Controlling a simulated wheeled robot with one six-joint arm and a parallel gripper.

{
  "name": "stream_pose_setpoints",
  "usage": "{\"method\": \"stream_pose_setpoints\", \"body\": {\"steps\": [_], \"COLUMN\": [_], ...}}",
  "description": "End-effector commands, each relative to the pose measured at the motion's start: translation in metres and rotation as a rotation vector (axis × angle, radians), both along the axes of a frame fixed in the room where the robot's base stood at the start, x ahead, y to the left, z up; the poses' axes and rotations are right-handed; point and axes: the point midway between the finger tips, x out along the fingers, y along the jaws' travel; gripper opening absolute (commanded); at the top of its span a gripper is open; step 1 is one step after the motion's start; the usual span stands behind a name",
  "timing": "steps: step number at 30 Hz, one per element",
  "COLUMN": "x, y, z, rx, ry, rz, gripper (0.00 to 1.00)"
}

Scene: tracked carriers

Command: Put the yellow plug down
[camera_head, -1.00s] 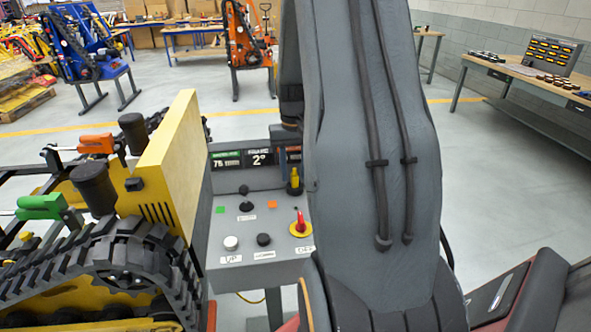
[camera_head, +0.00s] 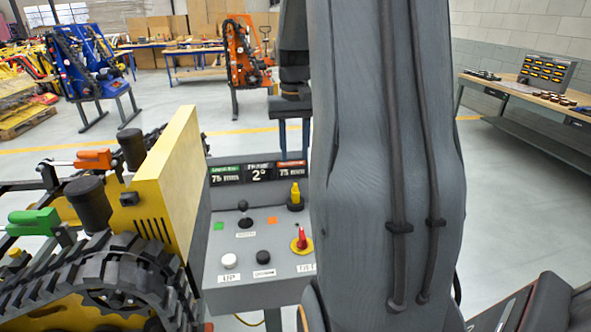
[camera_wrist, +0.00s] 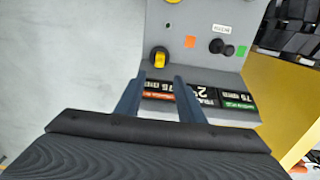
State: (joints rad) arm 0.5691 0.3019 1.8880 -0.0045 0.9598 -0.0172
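The yellow plug (camera_head: 295,194) stands upright in a dark round base at the right back of the grey control panel (camera_head: 228,268). It also shows in the wrist view (camera_wrist: 159,58), just beyond my fingertips. My gripper (camera_head: 293,150) points down above the plug, with a gap between them. In the wrist view my two blue fingers (camera_wrist: 159,76) are spread apart with nothing between them. The plug's lower end is hidden in its base.
The panel carries a red knob on a yellow disc (camera_head: 302,240), a black joystick (camera_head: 244,215), two push buttons and a display strip (camera_head: 257,173). A yellow tracked carrier (camera_head: 165,180) stands close on the left.

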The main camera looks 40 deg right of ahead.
Motion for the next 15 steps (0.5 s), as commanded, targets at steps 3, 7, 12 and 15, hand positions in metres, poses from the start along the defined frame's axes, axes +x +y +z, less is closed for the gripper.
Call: {"method": "stream_pose_setpoints", "body": {"steps": [3, 7, 12, 15], "x": [0.0, 0.0, 0.002, -0.001], "y": [0.0, 0.0, 0.038, 0.093], "z": [0.01, 0.014, 0.002, -0.019], "rx": [-0.001, 0.0, -0.005, -0.012], "ry": [-0.001, 0.0, -0.008, -0.024], "rz": [0.0, 0.001, 0.063, 0.156], "gripper": [0.35, 0.35, 0.35, 0.35]}}
